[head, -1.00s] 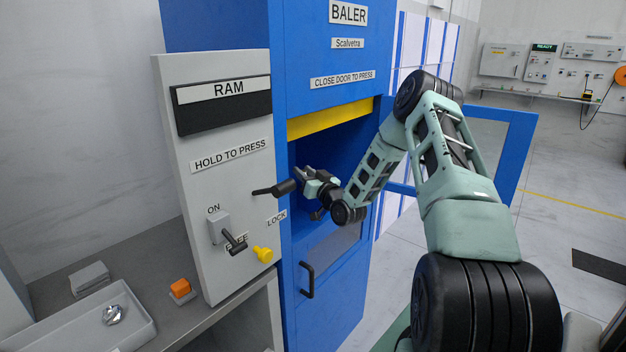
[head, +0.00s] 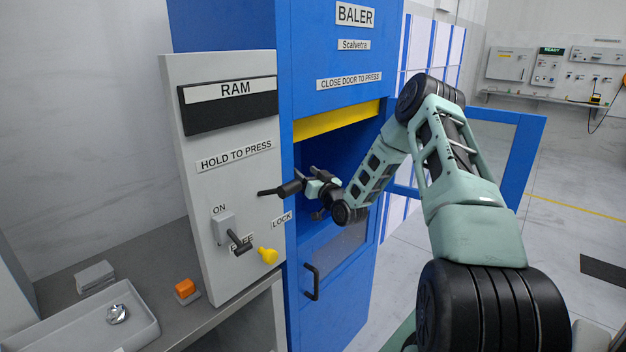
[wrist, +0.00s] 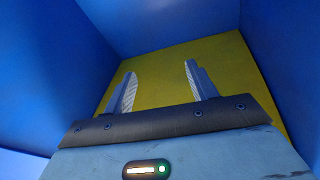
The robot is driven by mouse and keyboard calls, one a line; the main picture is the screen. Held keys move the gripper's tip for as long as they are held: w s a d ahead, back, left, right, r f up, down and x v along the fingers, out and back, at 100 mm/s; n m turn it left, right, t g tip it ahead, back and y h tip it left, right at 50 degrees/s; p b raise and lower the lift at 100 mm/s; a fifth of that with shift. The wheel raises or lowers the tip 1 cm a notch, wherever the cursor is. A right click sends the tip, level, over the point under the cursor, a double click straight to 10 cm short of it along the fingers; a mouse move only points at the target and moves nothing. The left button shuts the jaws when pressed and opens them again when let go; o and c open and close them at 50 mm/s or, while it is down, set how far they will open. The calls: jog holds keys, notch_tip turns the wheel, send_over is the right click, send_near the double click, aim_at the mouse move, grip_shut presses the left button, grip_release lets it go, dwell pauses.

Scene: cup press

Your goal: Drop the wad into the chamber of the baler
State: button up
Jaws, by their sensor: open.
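The blue baler (head: 334,66) stands in the middle of the head view, its chamber (head: 343,152) open at the front below a yellow edge. My gripper (head: 312,173) is at the chamber's opening, partly hidden by my arm. In the wrist view my gripper (wrist: 161,68) has its two fingers apart, with nothing between them. Behind them are a yellow surface (wrist: 165,85) and blue walls. A shiny, crumpled silver wad (head: 117,314) lies in a grey tray at lower left, far from my gripper. No wad shows in the visible part of the chamber.
The baler door (head: 522,150) stands open at right. The grey RAM panel (head: 222,175) with levers and a yellow knob (head: 268,256) is left of the opening.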

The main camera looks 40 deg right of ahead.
jog(key=b+v, duration=0.3)
jog(key=v, duration=1.4)
jog(key=shift+s+f, duration=0.1)
jog(key=shift+s, duration=0.05)
